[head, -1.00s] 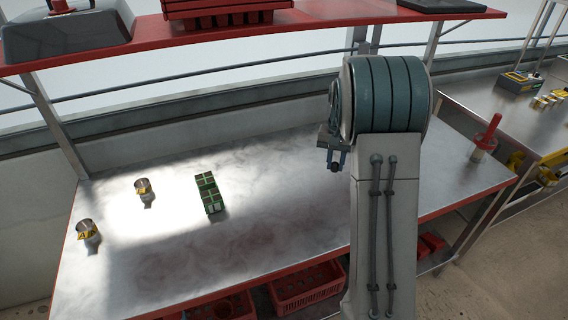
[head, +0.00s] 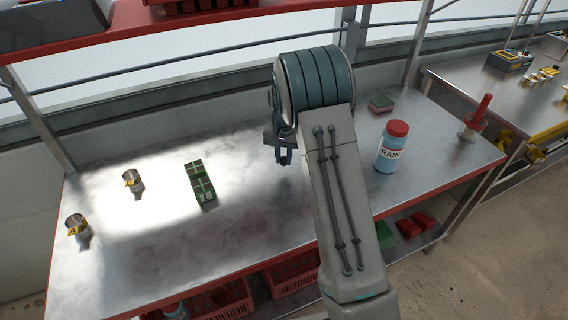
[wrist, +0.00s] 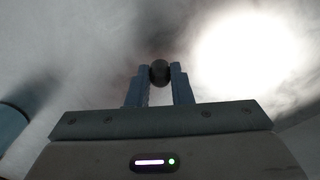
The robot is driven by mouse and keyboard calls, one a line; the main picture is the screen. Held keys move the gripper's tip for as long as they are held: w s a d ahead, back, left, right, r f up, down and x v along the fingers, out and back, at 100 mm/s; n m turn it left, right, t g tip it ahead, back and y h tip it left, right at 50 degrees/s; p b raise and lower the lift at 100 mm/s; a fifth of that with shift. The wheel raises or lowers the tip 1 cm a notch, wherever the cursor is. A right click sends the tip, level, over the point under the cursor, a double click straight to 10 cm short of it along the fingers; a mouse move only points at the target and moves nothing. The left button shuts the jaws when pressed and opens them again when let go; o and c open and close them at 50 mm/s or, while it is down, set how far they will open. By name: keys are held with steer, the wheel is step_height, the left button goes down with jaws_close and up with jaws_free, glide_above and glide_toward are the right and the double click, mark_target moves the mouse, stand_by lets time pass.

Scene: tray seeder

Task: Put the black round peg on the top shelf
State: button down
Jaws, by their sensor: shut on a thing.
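The black round peg (wrist: 159,72) shows as a dark round end between my fingertips in the wrist view. My gripper (wrist: 159,76) is shut on it, with one finger on each side. In the head view my gripper (head: 284,158) hangs above the steel bench, below the shelf's height; the peg cannot be made out there. The top shelf (head: 115,33) is the red board across the upper left of the head view, cut off by the frame's top edge.
A shelf post (head: 38,118) stands at left. Red crates (head: 215,301) sit below.

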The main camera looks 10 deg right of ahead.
mark_target(284, 157)
steer(key=shift+f, duration=1.7)
steer(key=shift+f, duration=0.2)
steer(key=c, duration=1.3)
jaws_free()
steer(key=shift+r, duration=0.15)
